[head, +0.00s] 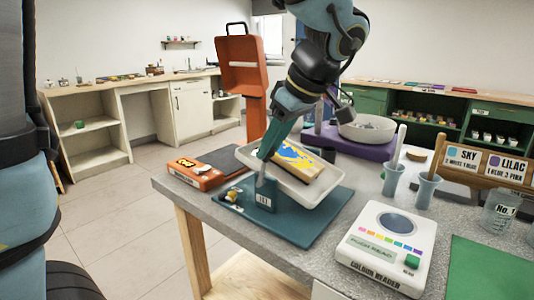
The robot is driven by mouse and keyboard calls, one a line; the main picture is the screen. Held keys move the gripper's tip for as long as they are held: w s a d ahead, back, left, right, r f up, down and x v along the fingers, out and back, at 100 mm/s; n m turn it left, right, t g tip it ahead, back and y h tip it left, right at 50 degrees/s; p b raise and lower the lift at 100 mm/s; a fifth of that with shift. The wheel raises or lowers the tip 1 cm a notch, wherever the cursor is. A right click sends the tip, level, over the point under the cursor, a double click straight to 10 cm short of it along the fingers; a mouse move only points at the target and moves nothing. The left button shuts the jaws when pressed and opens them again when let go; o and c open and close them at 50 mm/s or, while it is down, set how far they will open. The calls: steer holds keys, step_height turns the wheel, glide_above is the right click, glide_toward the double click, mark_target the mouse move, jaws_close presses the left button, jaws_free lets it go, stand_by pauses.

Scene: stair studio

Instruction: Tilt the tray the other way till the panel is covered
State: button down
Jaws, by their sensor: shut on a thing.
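The white tray (318,193) is tilted above a teal mat (318,226), with its left side looking higher than its right front corner. In it lies a panel (322,178) with a wooden edge; its face shows yellow, blue and white patches, so no single colour covers it. My gripper (262,181) reaches down at the tray's near left side and is shut, apparently on the tray's rim. The fingers hide the exact contact. A teal block with a label (264,199) stands on the mat just below my gripper.
An orange device (196,174) sits left of the mat. A white colour reader (387,246) stands at the front right. Cups with brushes (425,190), a glass jar (497,215) and a white bowl (367,128) stand right and behind.

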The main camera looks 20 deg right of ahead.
steer(key=shift+s+d+f+t+b, duration=0.15)
steer(key=shift+s+t+b, duration=0.3)
steer(key=shift+b, duration=0.25)
steer(key=c, duration=0.5)
jaws_free()
steer(key=shift+c, duration=0.2)
steer(key=shift+w, duration=0.1)
steer(key=v, duration=1.1)
steer(key=shift+d, duration=0.25)
steer(key=shift+f, duration=0.15)
